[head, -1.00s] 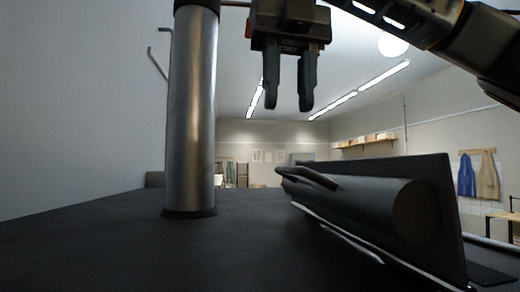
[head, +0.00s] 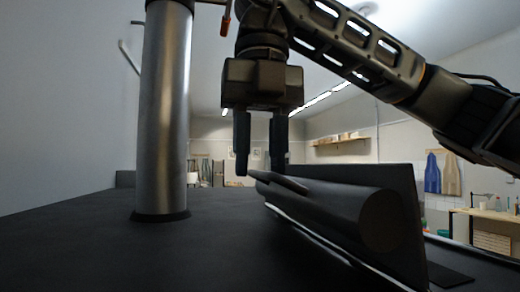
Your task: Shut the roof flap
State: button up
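The roof flap (head: 408,205) looks like a dark flat panel standing tilted up from the dark roof surface (head: 110,245). A thick dark cylinder (head: 335,212) lies along its near side, with its round end toward me. A thin bar like a handle (head: 284,182) sticks out at the cylinder's far left end. My gripper (head: 261,170) points down with its two fingers apart and nothing seen between them. Its fingertips are at or just above the bar in the picture. Whether they touch it, I cannot tell.
A shiny metal pipe (head: 162,110) rises from the roof left of my gripper. A pale strip (head: 335,252) runs along the flap's base. The roof's left part is clear. Beyond are a wall shelf (head: 340,140), hanging aprons (head: 442,174) and a bench (head: 490,215).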

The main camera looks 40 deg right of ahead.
grip_shut()
dwell(1.4)
